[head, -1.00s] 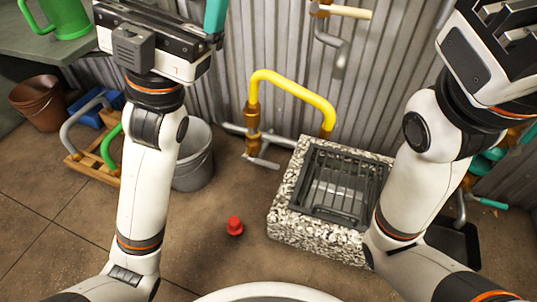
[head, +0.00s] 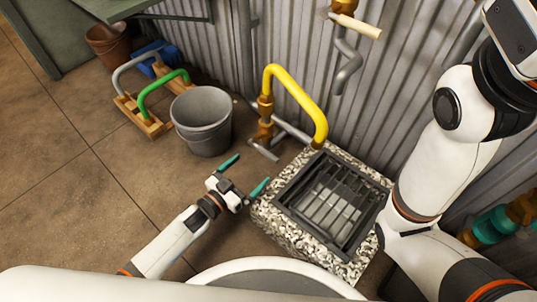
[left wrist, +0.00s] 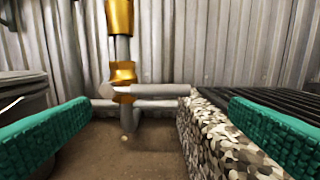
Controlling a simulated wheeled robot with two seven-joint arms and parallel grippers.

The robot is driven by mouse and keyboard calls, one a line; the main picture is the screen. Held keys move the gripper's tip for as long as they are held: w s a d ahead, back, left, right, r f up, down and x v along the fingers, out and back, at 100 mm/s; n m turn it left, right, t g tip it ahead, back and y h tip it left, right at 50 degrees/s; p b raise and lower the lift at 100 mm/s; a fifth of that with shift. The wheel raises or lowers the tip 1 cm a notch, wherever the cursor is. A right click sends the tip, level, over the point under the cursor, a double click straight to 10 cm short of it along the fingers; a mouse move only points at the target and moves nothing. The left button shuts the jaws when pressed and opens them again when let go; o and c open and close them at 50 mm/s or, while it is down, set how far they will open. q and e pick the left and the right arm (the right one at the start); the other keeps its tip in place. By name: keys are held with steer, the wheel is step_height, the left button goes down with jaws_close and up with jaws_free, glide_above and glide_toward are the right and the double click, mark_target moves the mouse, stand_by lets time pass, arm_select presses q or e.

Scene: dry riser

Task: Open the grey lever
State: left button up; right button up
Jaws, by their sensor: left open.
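A short grey lever (head: 263,152) sits low on a brass valve (head: 264,130) on the standpipe beside the corrugated wall. In the left wrist view the grey lever (left wrist: 158,90) is a level bar pointing right from the brass fitting, ahead between the fingers. My left gripper (head: 245,176) is low over the floor, in front of the lever and left of the stone drain box. Its teal fingers are spread wide with nothing between them, and they are apart from the lever. My right arm is at the right; its gripper is out of frame.
The speckled stone drain box (head: 290,236) with a dark grate (head: 330,205) stands just right of my left gripper. A grey bucket (head: 203,120) stands to its left. A yellow pipe (head: 298,92) arches above the lever. Open floor (head: 90,190) lies to the left.

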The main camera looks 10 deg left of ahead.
mark_target(268, 153)
arm_select(q)
steer(key=b+x, duration=0.4)
steer(key=x, duration=0.5)
